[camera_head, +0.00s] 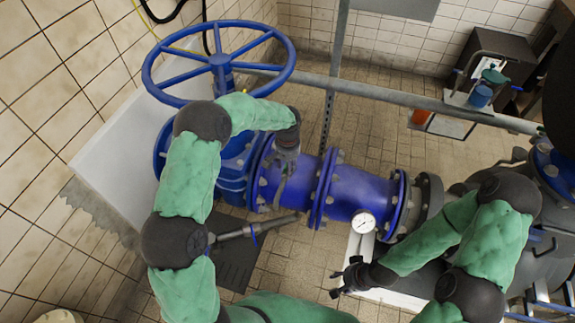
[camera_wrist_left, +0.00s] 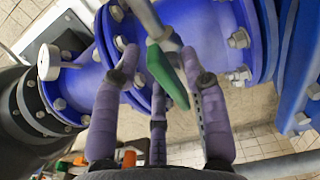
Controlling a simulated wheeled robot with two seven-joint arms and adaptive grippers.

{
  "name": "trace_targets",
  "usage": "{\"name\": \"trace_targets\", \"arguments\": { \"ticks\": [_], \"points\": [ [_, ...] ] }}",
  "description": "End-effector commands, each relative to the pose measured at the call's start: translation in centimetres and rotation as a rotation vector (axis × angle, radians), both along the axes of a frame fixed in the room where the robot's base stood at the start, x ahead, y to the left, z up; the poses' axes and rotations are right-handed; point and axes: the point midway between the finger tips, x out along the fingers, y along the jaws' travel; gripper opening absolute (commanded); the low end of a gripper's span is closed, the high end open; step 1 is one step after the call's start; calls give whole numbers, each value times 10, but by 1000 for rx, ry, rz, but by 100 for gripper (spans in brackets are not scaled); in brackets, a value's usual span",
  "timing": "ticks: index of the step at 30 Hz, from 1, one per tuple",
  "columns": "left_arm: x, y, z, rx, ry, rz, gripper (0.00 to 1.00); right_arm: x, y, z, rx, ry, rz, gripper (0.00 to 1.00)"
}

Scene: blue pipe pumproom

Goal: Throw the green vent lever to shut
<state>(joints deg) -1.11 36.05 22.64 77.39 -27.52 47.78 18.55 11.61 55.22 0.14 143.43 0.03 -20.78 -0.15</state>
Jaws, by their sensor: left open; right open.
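The green vent lever (camera_wrist_left: 166,74) shows in the left wrist view as a flat green handle on a grey metal stem, by the blue pipe flanges. My left gripper (camera_wrist_left: 160,98) is open, with its fingers spread around and below the lever. I cannot tell whether any finger touches it. In the head view my left gripper (camera_head: 287,158) is over the blue pipe (camera_head: 341,192), just right of the big valve, and hides the lever. My right gripper (camera_head: 347,279) is open and empty, low in front of the pipe.
A large blue handwheel (camera_head: 220,62) stands above the valve at the left. A white gauge (camera_head: 363,221) sits on the pipe. A grey rail (camera_head: 400,98) crosses behind. A grey rod (camera_head: 262,228) sticks out in front of the pipe. A dark cabinet (camera_head: 497,62) stands at the back right.

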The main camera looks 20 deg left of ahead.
Motion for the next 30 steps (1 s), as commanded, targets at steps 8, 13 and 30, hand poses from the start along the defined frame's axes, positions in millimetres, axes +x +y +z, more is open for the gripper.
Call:
{"name": "trace_targets", "arguments": {
  "ticks": [8,13,30],
  "points": [
    [-1,1,0,1,2,0,0,0,0,0,0,0,0,44],
    [-2,2,0,1,5,-7,0,0,0,1,0,0,0,44],
    [-3,5,-1,-4,10,-77,0,0,0,8,0,0,0,44]
  ]
}}
